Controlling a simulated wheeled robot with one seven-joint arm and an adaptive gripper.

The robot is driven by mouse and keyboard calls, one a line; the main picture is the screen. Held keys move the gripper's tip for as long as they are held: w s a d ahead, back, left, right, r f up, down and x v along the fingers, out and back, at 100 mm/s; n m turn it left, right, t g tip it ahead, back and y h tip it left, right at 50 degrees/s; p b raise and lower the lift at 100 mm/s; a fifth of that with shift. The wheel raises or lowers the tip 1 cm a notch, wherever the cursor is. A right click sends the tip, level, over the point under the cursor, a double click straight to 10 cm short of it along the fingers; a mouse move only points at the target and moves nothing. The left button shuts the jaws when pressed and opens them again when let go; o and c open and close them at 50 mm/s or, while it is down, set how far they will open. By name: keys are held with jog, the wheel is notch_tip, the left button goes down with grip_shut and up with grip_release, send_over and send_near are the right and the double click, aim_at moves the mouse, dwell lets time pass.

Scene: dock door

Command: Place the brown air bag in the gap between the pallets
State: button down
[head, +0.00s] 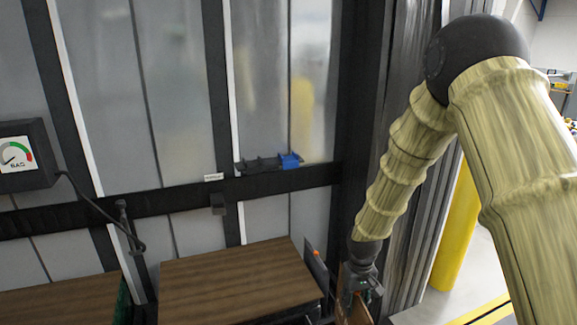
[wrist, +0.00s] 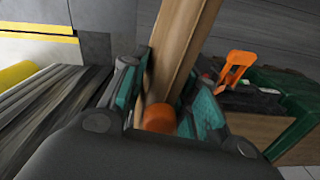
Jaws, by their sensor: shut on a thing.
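My gripper (head: 362,288) hangs low at the right of the brown-topped load in the head view. In the wrist view its teal-padded fingers (wrist: 165,100) are shut on the brown air bag (wrist: 182,45), a flat brown panel standing edge-on, with an orange round cap (wrist: 160,117) between the fingers. Part of the bag (head: 356,310) shows below the gripper in the head view. Two brown-topped pallet loads stand against the wall: one in the middle (head: 235,280), one at lower left (head: 60,300). A narrow gap lies between them, its depth hidden.
A gauge box marked BAG (head: 18,155) with a black cable is at the left. A black and blue device (head: 270,162) sits on the wall rail. A yellow post (head: 457,225) stands at the right. An orange lever (wrist: 235,70) rises beside a green-edged box in the wrist view.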

aim_at(345, 321)
jog(key=w+f+b, duration=0.1)
jog(key=f+b, duration=0.2)
jog(key=f, duration=0.1)
jog(key=w+f+m+b, duration=0.1)
jog(key=f+b, duration=0.3)
jog(key=w+a+f+m+b, duration=0.1)
jog(key=f+b, duration=0.2)
jog(key=f, duration=0.1)
jog(key=shift+f, duration=0.2)
jog(key=s+f, duration=0.4)
jog(key=s, duration=0.8)
jog(key=shift+s+f+b, duration=0.3)
jog(key=shift+f, duration=0.1)
jog(key=shift+d, duration=0.1)
